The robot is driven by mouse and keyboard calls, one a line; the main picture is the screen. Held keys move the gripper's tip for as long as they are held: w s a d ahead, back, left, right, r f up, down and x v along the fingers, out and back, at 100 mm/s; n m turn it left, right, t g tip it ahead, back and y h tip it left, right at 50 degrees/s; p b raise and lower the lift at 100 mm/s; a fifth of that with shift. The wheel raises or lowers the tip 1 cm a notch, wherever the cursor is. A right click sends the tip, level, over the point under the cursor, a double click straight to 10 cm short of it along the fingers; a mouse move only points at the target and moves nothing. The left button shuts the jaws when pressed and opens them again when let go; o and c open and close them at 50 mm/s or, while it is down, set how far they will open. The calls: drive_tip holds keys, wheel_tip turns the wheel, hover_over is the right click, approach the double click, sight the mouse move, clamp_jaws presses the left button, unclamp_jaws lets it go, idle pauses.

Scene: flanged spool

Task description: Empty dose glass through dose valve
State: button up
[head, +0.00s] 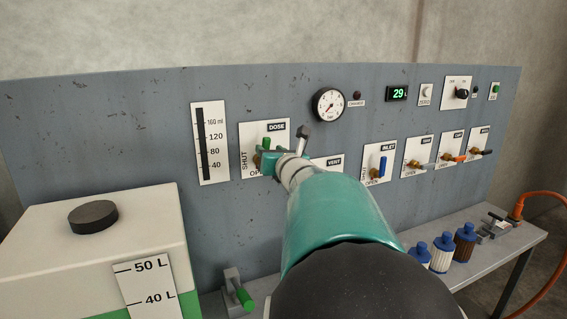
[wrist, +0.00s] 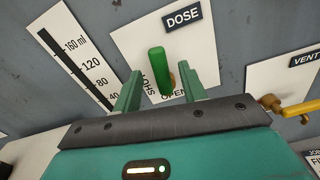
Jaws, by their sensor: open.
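The dose valve has a green handle (head: 266,143) on a white plate marked DOSE, SHUT and OPEN. In the wrist view the green handle (wrist: 158,70) stands roughly upright, with a bit of brass beside its lower part. The dose glass scale (head: 203,160) is left of it, a dark strip marked in ml; it also shows in the wrist view (wrist: 70,55). I cannot make out a liquid level. My gripper (head: 268,155) is at the dose plate. In the wrist view its open fingers (wrist: 160,72) stand either side of the handle, with gaps visible; contact is not apparent.
The vent plate (head: 328,162) is right of my gripper, with a yellow-handled brass valve (wrist: 295,108) nearby in the wrist view. The inlet valve's blue handle (head: 382,167) is further right. A white tank (head: 100,235) fills the lower left. Blue-capped bottles (head: 442,253) stand on the bench.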

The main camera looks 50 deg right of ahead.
drive_tip(key=v, duration=0.9)
drive_tip(key=shift+s, duration=0.3)
drive_tip(key=shift+s+a, duration=0.1)
drive_tip(key=shift+a, duration=0.1)
